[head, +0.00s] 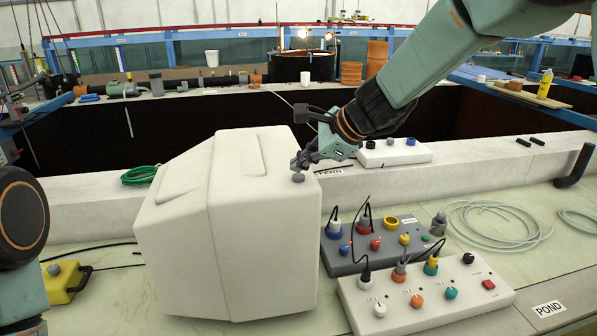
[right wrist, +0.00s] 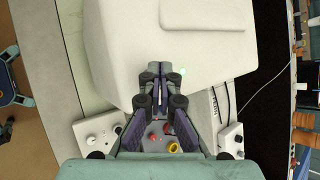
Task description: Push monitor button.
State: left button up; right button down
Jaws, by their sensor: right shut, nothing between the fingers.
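The monitor (head: 265,225) is a bulky white box on the bench, left of centre in the head view. A small grey round button (head: 298,178) sits on its upper right edge. My right gripper (head: 297,164) is shut and empty, its fingertips just above the button; I cannot tell whether they touch it. The right wrist view shows the shut fingers (right wrist: 157,72) over the edge of the white monitor (right wrist: 200,50). They hide the button there, and a small pale green spot shows beside them. My left gripper is out of view.
A grey control box (head: 375,238) and a white control box (head: 430,295) with knobs and cables stand right of the monitor. Another white box (head: 395,152) is on the ledge behind. A yellow box (head: 65,282) is at left. Coiled tubing (head: 490,225) lies at right.

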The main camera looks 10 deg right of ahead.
jog(key=shift+w+r+p, duration=0.1)
jog(key=shift+r+p, duration=0.75)
notch_tip(320, 180, up, 4)
jog(key=p, duration=0.3)
jog(key=shift+r+p, duration=0.15)
jog(key=shift+p, duration=0.25)
